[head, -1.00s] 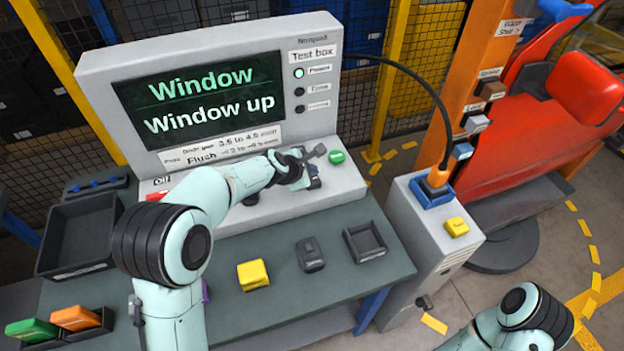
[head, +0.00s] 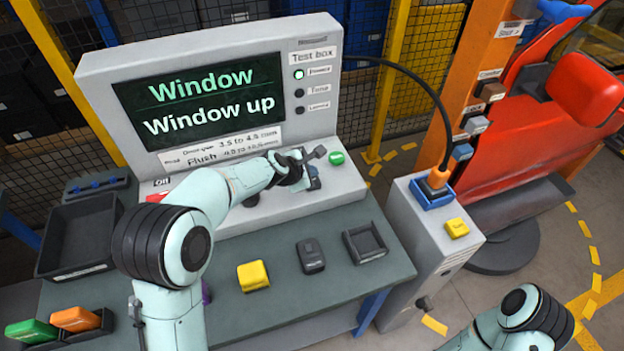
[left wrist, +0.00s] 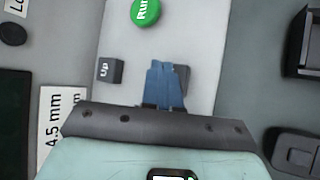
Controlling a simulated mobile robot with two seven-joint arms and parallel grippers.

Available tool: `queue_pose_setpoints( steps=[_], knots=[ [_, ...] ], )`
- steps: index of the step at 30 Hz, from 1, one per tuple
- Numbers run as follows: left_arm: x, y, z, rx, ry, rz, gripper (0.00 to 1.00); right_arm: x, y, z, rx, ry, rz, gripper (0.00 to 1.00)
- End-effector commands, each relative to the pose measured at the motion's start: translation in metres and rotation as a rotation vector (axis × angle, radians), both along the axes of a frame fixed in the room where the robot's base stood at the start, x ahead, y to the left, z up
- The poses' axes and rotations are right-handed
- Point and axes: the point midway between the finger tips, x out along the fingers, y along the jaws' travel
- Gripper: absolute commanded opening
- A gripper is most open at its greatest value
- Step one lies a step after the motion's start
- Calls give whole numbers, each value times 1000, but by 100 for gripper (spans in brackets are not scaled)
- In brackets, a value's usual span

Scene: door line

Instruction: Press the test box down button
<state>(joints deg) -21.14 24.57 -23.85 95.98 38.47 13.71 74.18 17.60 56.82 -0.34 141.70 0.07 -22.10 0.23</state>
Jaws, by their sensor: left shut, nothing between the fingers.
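The test box (head: 97,62) is a grey console with a screen (head: 205,100) reading "Window" and "Window up". My left gripper (head: 313,178) is shut and empty, low over the sloped button panel, left of and below the green Run button (head: 337,157). In the left wrist view, the blue fingertips (left wrist: 165,80) point at the panel. The "Up" button (left wrist: 110,70) is left of them, and the green Run button (left wrist: 145,12) is ahead. A dark button (left wrist: 183,77), its label hidden, is partly covered by the fingers. I cannot tell whether they touch it.
A yellow block (head: 253,275), a dark block (head: 311,256) and a small dark tray (head: 366,243) sit on the bench. A black bin (head: 78,238) is at left. A grey cabinet (head: 400,262) with a cable stands right, before red bodywork (head: 500,165). My right arm shows bottom right.

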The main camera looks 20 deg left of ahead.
Motion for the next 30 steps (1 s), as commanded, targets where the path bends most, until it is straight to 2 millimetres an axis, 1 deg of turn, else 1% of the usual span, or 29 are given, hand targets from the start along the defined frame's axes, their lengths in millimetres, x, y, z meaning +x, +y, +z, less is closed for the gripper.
queue_pose_setpoints(
  steps=[22, 30],
  knots=[
    [0, 0, 0, 0, 0, 0, 0, 0, 0, 0, 0, 0, 0, 43],
    [0, 0, -9, 0, 1, -1, 0, -3, 0, -5, 0, 3, 0, 43]
  ],
)
